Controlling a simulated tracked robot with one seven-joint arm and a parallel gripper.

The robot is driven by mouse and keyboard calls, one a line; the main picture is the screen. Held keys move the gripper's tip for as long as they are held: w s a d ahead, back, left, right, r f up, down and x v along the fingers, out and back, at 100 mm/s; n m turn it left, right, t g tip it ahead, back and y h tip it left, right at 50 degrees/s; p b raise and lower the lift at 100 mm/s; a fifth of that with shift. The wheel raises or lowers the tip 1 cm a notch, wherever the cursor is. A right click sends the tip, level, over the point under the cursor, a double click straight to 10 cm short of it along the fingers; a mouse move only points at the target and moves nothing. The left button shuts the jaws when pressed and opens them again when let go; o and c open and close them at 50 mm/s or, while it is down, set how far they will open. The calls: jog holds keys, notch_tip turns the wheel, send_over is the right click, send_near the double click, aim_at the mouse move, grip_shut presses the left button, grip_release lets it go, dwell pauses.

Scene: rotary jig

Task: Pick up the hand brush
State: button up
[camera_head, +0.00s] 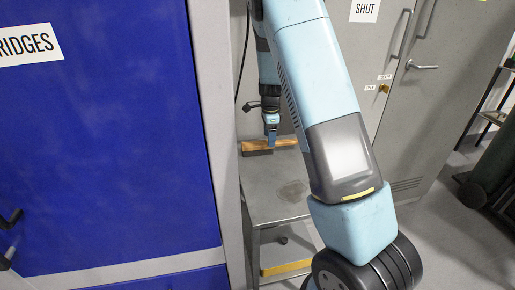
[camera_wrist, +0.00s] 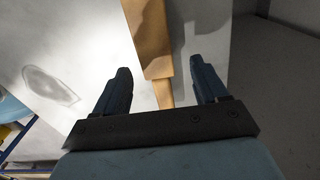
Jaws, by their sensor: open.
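My gripper (camera_head: 271,141) points down at the brush in the head view. In the wrist view my gripper (camera_wrist: 161,67) is open, with one finger on each side of the narrowing wood and visible gaps on both sides. Whether the fingers are at the brush's height is hard to tell.
The grey table (camera_head: 262,193) has a dark oval stain and a lower shelf. A blue cabinet (camera_head: 110,150) stands close on the left. Grey cabinet doors (camera_head: 440,95) stand behind on the right. The table around the brush looks clear.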

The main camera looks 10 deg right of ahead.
jog(key=shift+s+f, duration=0.15)
jog(key=shift+f, duration=2.5)
jog(key=shift+c, duration=0.2)
jog(key=c, duration=1.2)
